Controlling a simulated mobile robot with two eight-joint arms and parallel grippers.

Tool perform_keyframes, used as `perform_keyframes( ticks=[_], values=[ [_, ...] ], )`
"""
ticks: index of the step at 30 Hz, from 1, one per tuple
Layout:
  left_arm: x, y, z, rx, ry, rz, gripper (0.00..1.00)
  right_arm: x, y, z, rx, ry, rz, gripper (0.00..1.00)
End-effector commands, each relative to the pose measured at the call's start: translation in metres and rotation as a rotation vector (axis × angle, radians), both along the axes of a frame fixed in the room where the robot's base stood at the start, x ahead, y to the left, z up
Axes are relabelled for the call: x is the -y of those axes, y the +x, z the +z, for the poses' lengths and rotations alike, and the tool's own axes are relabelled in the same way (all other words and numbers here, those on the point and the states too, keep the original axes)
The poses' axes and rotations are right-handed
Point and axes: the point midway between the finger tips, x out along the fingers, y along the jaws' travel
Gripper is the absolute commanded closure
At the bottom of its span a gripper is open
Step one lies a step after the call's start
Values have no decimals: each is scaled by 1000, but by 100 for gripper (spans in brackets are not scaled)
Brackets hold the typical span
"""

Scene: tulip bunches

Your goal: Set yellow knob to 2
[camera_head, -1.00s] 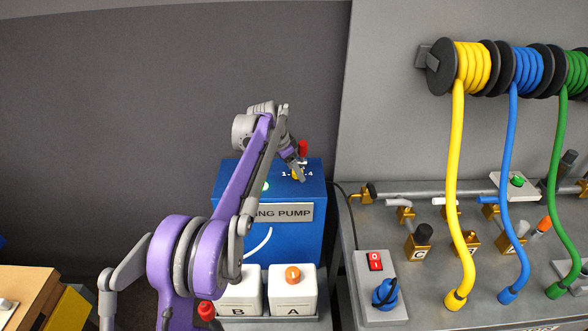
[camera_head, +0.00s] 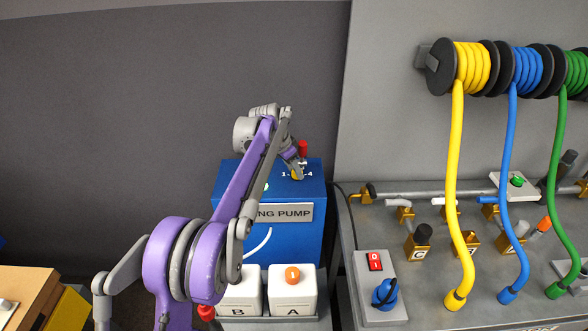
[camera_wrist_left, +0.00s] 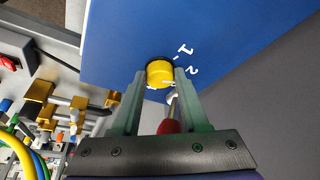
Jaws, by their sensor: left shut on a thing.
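The yellow knob (camera_head: 296,175) is on top of the blue pump box (camera_head: 310,190), beside printed white numbers. My left gripper (camera_head: 299,176) points down at it and largely covers it in the head view. In the left wrist view the yellow knob (camera_wrist_left: 159,74) sits between the two fingers of my left gripper (camera_wrist_left: 160,78), which are shut on its sides. The numerals 1 and 2 (camera_wrist_left: 188,58) show right beside the knob. A small white mark shows at the knob's edge, but I cannot tell its exact setting. My right gripper is not in view.
A red-topped part (camera_head: 303,148) stands just behind the knob; red also shows between the fingers in the wrist view (camera_wrist_left: 169,126). White containers B (camera_head: 239,296) and A (camera_head: 292,296) stand before the pump. Yellow, blue and green hoses hang at right over a grey bench (camera_head: 430,285).

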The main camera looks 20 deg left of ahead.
Motion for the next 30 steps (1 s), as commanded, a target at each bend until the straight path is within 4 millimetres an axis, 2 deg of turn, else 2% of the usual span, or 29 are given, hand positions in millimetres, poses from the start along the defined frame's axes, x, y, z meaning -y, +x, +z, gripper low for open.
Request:
perform_keyframes(
  ticks=[4, 5, 9, 10, 20, 23, 30],
  values=[
    [0, 0, 0, 0, 0, -1, 100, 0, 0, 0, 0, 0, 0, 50],
    [0, 0, 0, 0, 0, -1, 54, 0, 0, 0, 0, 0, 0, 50],
    [0, 0, 0, 0, 0, -1, 29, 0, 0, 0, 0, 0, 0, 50],
    [0, 0, 0, 0, 0, -2, 26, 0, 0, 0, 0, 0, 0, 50],
    [-1, -1, 3, 0, 0, -2, 26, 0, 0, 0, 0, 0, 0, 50],
    [-2, -5, 13, 0, 0, -1, 26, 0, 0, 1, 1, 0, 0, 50],
    [-11, -21, 58, -1, 1, -1, 26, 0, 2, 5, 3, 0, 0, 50]
  ],
)
